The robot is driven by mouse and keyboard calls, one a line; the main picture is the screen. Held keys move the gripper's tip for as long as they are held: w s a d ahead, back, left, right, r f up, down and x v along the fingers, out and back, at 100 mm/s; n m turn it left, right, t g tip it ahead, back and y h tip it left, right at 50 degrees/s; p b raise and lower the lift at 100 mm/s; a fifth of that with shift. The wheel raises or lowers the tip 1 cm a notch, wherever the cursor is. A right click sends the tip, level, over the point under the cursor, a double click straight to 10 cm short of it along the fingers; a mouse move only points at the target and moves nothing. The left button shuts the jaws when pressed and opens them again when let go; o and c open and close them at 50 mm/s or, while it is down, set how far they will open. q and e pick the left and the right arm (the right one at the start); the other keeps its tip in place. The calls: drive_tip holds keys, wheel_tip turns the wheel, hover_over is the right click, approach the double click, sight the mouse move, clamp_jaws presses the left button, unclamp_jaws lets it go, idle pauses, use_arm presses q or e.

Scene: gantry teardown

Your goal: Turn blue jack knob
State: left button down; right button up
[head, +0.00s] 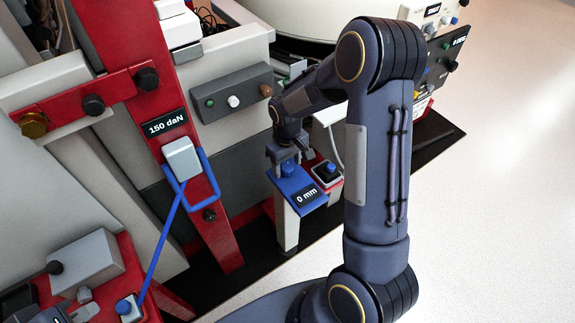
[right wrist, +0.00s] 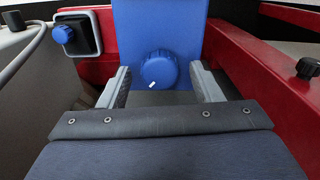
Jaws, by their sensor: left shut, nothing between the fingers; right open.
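The blue jack knob (head: 288,169) sits on a blue plate (head: 310,182) topping a pale post, beside a "0 mm" label. In the right wrist view the round knob (right wrist: 158,70) has a white mark near its lower edge. My right gripper (head: 284,156) points down over the knob. Its open fingers (right wrist: 161,86) stand on either side of the knob, with gaps visible on both sides. My left gripper (head: 78,308) shows only partly at the lower left corner, shut and empty, near a grey block on the red frame.
A red post bears a "150 daN" label (head: 166,123) and a grey block with a blue loop (head: 193,172). A dark box with a blue knob (head: 328,170) stands right of the jack. Red beams flank the jack. The pale floor at right is clear.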

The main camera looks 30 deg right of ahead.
drive_tip(key=shift+f, duration=0.25)
drive_tip(key=shift+c, duration=0.2)
drive_tip(key=c, duration=1)
drive_tip(key=shift+o, duration=0.2)
drive_tip(key=shift+m, duration=0.3)
drive_tip(key=m, duration=0.2)
drive_tip(key=shift+m, duration=0.4)
drive_tip(key=m, duration=0.2)
drive_tip(key=shift+m, duration=0.3)
drive_tip(key=m+p, duration=0.2)
drive_tip(key=m, duration=0.4)
